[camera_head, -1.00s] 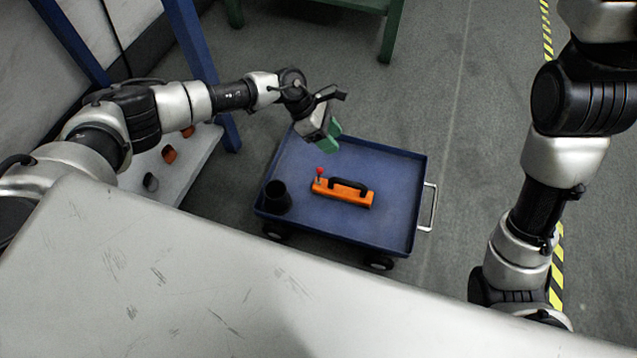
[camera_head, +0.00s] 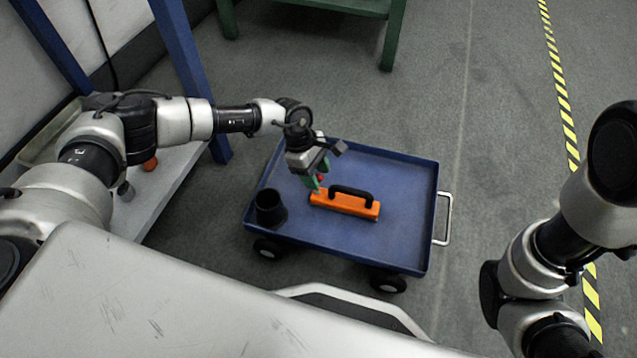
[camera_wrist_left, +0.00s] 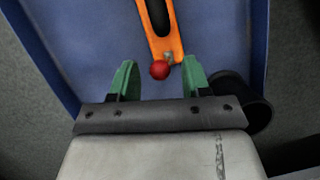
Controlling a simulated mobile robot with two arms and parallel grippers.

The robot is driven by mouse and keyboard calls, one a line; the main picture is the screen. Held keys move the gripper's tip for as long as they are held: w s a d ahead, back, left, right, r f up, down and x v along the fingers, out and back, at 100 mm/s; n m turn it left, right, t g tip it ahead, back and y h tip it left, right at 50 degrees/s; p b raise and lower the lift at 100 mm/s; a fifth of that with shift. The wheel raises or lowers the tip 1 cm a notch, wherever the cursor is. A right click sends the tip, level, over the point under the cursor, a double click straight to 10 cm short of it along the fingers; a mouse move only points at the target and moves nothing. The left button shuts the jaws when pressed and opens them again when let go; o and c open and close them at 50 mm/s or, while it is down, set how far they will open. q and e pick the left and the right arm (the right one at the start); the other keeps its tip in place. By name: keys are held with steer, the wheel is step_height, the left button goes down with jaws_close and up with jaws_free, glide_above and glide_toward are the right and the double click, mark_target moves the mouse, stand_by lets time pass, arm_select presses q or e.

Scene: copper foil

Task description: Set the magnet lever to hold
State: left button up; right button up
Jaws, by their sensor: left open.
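The orange magnet lifter (camera_head: 346,204) with a black handle lies on the blue cart. Its lever ends in a red knob, which shows in the left wrist view (camera_wrist_left: 159,70) at the near end of the orange body (camera_wrist_left: 166,40). My left gripper (camera_head: 319,182) is above that lever end, fingers pointing down. In the left wrist view its green fingertips (camera_wrist_left: 158,78) are apart, with the red knob between them in the picture; I cannot tell whether either finger touches it. In the head view the fingers partly hide the knob. My right gripper is not in view.
The blue cart (camera_head: 400,215) has a raised rim and a metal handle at right. A dark cup (camera_head: 268,206) stands at its left corner. A shelf (camera_head: 160,190) with small items stands left, and a green table leg (camera_head: 392,40) behind.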

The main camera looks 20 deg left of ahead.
arm_select(q)
steer(key=shift+x, duration=0.75)
jaws_close()
steer(key=shift+w+f+g+b, duration=0.3)
steer(key=shift+g+b, duration=0.2)
steer(key=shift+b, duration=0.2)
steer(key=shift+w+r+g, duration=0.1)
steer(key=shift+g, duration=0.2)
